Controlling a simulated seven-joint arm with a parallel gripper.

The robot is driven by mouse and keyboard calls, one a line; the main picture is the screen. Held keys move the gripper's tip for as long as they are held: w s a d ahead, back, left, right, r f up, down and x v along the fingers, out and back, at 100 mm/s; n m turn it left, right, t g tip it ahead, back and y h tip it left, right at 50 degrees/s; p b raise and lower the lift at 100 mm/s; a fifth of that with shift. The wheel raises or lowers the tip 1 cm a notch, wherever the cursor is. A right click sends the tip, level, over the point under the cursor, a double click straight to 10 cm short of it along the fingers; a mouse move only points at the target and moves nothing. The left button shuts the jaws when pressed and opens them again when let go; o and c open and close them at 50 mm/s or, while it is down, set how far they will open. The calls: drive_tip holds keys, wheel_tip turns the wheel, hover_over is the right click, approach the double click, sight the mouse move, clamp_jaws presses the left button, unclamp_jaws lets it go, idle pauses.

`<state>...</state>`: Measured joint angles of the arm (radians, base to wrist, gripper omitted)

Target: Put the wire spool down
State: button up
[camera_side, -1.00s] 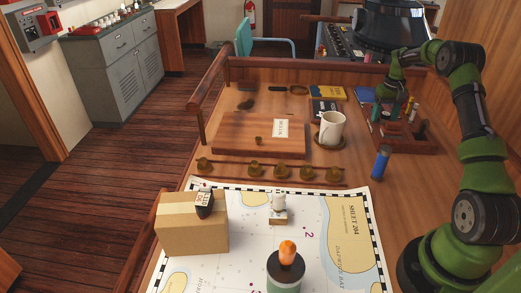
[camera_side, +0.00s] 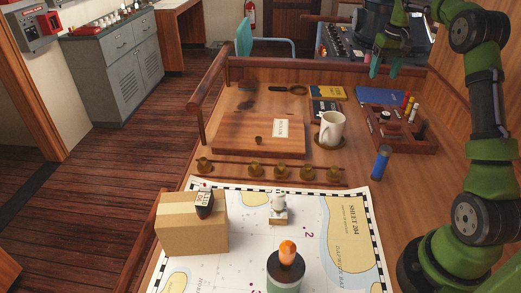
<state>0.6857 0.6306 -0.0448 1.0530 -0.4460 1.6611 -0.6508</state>
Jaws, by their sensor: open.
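My gripper (camera_side: 384,68) is open and empty, raised above the back right of the chart table. Its two teal fingertips are apart. A wooden compartment tray (camera_side: 407,148) stands on the table below and nearer the camera than the gripper. A small dark round piece with a pale top, which looks like the wire spool (camera_side: 385,116), sits in the tray's left part. It is too small to tell its exact compartment. The gripper is well clear of it.
The tray also holds red and yellow sticks (camera_side: 407,102). A blue folder (camera_side: 379,96) lies behind it. A cardboard box (camera_side: 192,227) and an orange-topped container (camera_side: 287,262) stand on the chart (camera_side: 350,222).

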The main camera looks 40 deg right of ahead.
drive_tip(key=s+a+r+n+t, duration=0.15)
drive_tip(key=a+r, duration=0.25)
drive_tip(key=a, duration=0.6)
drive_tip(key=s+a+r+t, duration=0.15)
drive_tip(key=a+r, duration=0.25)
drive_tip(key=a, duration=0.7)
drive_tip(key=s+a+f+n+t+y, duration=0.1)
drive_tip(key=s+a+f, duration=0.4)
drive_tip(key=s+a, duration=0.9)
drive_tip(key=shift+a+t+y, duration=0.6)
drive_tip(key=shift+a+t, duration=0.6)
drive_tip(key=shift+a, duration=0.05)
drive_tip(key=shift+r, duration=0.1)
